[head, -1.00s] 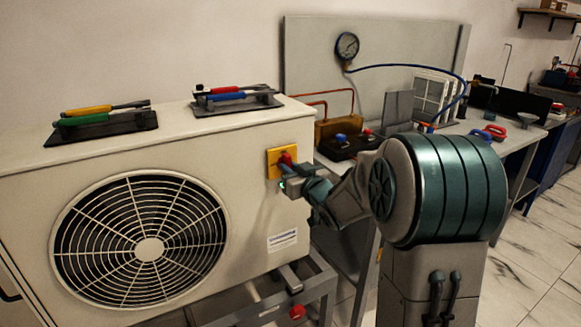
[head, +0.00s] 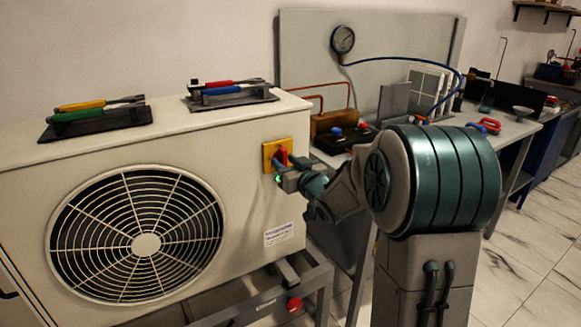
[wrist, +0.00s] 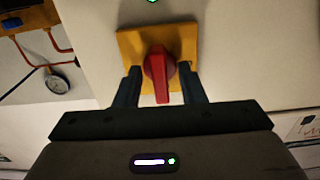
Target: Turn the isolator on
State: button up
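The isolator is a yellow plate (head: 268,157) with a red handle (head: 283,156) on the front of the beige fan unit, near its right edge. In the head view the handle stands about upright. In the wrist view the red handle (wrist: 162,76) runs up and down the picture on the yellow plate (wrist: 130,48). My gripper (wrist: 160,84) has one dark finger on each side of the handle, with a gap on both sides. My gripper in the head view (head: 289,163) is right at the isolator and partly covers it. A green light (head: 278,179) glows just below the plate.
The beige unit (head: 235,150) carries two dark trays with coloured-handled tools on top. A bench (head: 520,130) to the right holds a copper pipe, blue and red knobs and a blue hose. A pressure gauge (head: 343,39) hangs on the grey panel behind.

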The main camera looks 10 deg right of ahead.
jog(key=v, duration=1.3)
jog(key=shift+s+p, duration=0.3)
jog(key=shift+s, duration=0.05)
jog(key=shift+d, duration=0.15)
jog(key=s+d+r+m+g+h+p, duration=0.2)
jog(key=s+r+m+g+h+p, duration=0.15)
jog(key=s+g+h+p, duration=0.45)
jog(key=s+a+r+g+y+p, duration=0.1)
jog(key=s+a+r+g+p, duration=0.1)
jog(key=s, duration=0.5)
jog(key=s+a+r+g+y+p, duration=0.1)
jog(key=s+a+g+p, duration=0.3)
jog(key=s, duration=0.4)
jog(key=shift+s+a+r+p, duration=0.15)
jog(key=shift+a+r+p, duration=0.2)
jog(key=shift+p, duration=0.5)
jog(key=shift+d, duration=0.1)
